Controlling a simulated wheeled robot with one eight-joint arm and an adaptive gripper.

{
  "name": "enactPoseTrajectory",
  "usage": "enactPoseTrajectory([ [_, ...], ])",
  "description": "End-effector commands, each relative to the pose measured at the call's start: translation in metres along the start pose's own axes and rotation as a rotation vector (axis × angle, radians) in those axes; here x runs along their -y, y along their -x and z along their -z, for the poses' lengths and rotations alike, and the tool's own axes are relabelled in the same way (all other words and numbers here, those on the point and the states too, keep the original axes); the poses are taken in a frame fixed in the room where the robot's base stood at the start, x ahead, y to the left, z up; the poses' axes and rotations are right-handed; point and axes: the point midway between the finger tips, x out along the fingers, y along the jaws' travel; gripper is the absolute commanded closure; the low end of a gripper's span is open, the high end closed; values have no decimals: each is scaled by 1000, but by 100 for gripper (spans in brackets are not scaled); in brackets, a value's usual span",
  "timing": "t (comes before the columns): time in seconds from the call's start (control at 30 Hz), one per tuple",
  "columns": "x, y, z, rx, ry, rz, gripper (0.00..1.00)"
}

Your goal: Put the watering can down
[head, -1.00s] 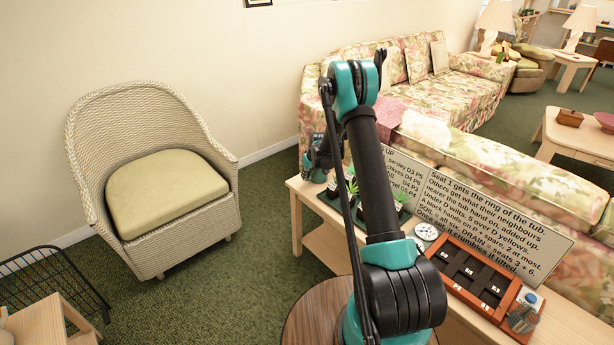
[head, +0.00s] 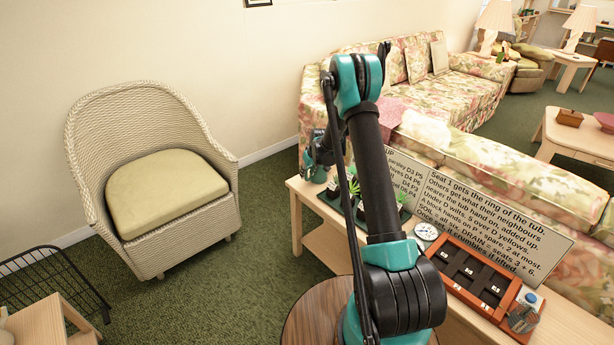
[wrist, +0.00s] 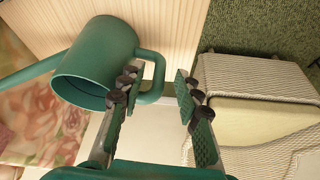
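The green watering can (wrist: 104,52) shows in the wrist view against a pale wooden surface (wrist: 172,22), its open top facing toward me, its spout running off to the left. Its loop handle (wrist: 158,75) reaches between the two fingers of my gripper (wrist: 155,88). The fingers are apart, with a gap between the handle and the right finger; the left finger lies at the handle's opening near the can's body. I cannot tell whether it touches. In the head view, my gripper (head: 318,158) is small and partly behind my arm, over the far left end of the wooden console table (head: 297,186).
Small potted plants (head: 354,187), a white round dial (head: 426,231), an orange-brown tray (head: 478,272) and a text board (head: 490,215) crowd the table beside my arm. A floral sofa (head: 480,160) stands behind it. A wicker chair (head: 150,180) stands left, with open carpet between.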

Motion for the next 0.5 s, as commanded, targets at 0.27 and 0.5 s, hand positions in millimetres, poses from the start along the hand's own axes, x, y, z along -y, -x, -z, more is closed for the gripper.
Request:
enactPoseTrajectory([
  [0.27, 0, 53, -1, 0, 0, 0, 66],
  [0.5, 0, 87, 0, 0, -1, 0, 66],
])
